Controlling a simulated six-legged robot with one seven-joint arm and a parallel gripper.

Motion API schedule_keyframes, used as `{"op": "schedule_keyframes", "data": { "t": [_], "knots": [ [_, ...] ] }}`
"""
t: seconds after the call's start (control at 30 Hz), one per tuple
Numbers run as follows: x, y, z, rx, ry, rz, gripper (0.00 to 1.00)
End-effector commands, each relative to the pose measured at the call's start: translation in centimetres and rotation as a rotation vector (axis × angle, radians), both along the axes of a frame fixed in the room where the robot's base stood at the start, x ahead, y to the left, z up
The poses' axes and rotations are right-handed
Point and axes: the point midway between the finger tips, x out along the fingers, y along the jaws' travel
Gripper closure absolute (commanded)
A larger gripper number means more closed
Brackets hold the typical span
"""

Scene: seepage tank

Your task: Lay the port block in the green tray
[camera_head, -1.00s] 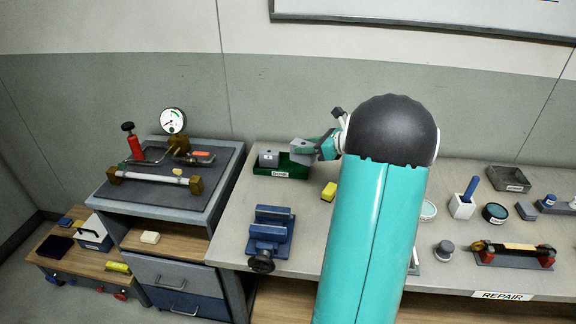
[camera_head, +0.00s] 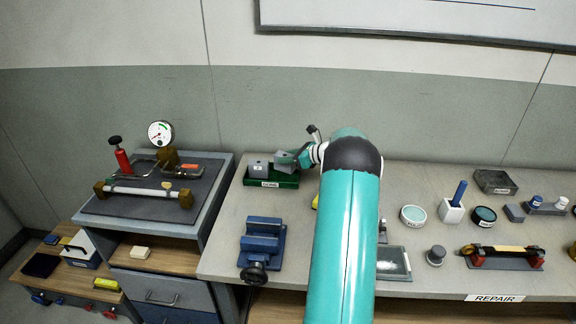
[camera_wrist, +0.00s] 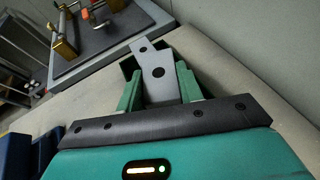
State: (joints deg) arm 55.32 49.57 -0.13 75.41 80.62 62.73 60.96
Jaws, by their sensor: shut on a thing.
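The port block (camera_head: 285,158) is a grey block with a dark hole in its face. My gripper (camera_head: 297,160) is shut on it over the right part of the green tray. In the wrist view my gripper (camera_wrist: 158,86) has the port block (camera_wrist: 157,72) between its two green fingers. The green tray (camera_head: 289,184) has a "DONE" label on its front. A second, similar grey block (camera_head: 258,168) sits in its left part; it also shows beyond the held block in the wrist view (camera_wrist: 142,46). I cannot tell whether the held block touches the tray floor.
A blue vise (camera_head: 263,243) stands in front of the tray. A yellow item (camera_head: 315,202) is partly hidden by my arm. A gauge rig on a dark mat (camera_head: 215,172) lies left of the bench. Bench room between tray and vise is clear.

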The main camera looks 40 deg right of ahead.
Motion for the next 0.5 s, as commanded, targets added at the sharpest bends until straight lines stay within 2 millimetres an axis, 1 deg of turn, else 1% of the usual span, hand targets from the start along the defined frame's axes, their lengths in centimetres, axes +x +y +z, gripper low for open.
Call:
{"op": "schedule_keyframes", "data": {
  "t": [0.13, 0.23, 0.33, 0.5],
  "knots": [
    [0.7, -0.4, -0.9, 0.0, -0.001, 0.0, 0.93],
    [0.6, -0.4, -2.5, 0.004, 0.001, -0.001, 0.93],
    [0.6, -0.4, -3.7, 0.001, -0.001, 0.0, 0.93],
    [0.6, -0.4, -3.8, 0.0, -0.001, -0.001, 0.93]
  ]
}}
